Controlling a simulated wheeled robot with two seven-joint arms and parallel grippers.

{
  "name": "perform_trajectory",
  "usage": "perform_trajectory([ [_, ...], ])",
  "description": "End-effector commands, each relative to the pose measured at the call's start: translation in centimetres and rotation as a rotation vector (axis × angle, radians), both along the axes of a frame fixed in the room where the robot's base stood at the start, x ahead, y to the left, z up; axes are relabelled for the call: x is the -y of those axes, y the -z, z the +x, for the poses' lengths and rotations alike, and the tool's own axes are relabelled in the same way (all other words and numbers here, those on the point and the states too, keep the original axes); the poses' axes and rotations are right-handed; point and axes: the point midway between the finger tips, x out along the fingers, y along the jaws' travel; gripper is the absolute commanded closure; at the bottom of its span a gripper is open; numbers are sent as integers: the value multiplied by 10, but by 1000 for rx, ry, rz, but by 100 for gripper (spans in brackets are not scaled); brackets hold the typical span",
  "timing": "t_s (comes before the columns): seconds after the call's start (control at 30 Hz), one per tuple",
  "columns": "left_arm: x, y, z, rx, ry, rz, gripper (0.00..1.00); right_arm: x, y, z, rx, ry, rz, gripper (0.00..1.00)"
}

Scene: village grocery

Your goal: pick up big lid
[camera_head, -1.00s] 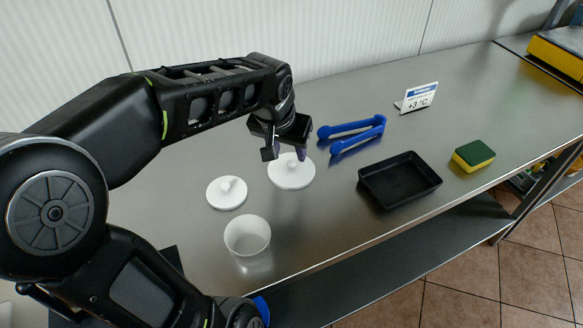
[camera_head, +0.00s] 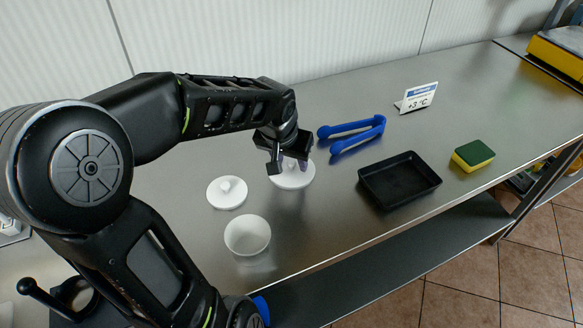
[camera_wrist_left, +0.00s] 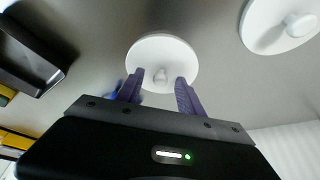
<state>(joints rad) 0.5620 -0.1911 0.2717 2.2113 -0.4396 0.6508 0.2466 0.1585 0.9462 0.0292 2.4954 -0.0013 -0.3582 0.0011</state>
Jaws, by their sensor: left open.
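The big lid (camera_head: 293,178) is a round white disc with a small knob, lying flat on the steel counter. It also shows in the left wrist view (camera_wrist_left: 160,45), where its knob appears between the fingertips. My left gripper (camera_head: 288,163) is open and empty over the big lid, its fingers pointing down and hiding part of it. The fingers look purple in the left wrist view (camera_wrist_left: 160,80). I cannot tell how far above the knob they are. A smaller white lid (camera_head: 227,193) lies left of it, also in the left wrist view (camera_wrist_left: 275,35). My right gripper is not in view.
A white cup (camera_head: 248,236) stands near the front edge of the counter (camera_head: 330,215). Blue tongs (camera_head: 352,128), a black tray (camera_head: 399,180), a green-yellow sponge (camera_head: 473,156) and a price sign (camera_head: 418,98) are to the right. A wall runs behind.

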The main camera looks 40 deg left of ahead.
Motion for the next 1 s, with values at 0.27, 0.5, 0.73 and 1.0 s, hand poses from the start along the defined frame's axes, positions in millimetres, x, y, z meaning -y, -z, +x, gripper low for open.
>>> perform_trajectory([
  [0.27,0,0,0,0,0,0,61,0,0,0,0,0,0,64],
  [0.5,0,0,0,0,0,0,81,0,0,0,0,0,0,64],
  [0.73,0,0,0,0,0,0,99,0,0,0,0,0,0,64],
  [1.0,0,0,0,0,0,0,100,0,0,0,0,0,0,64],
])
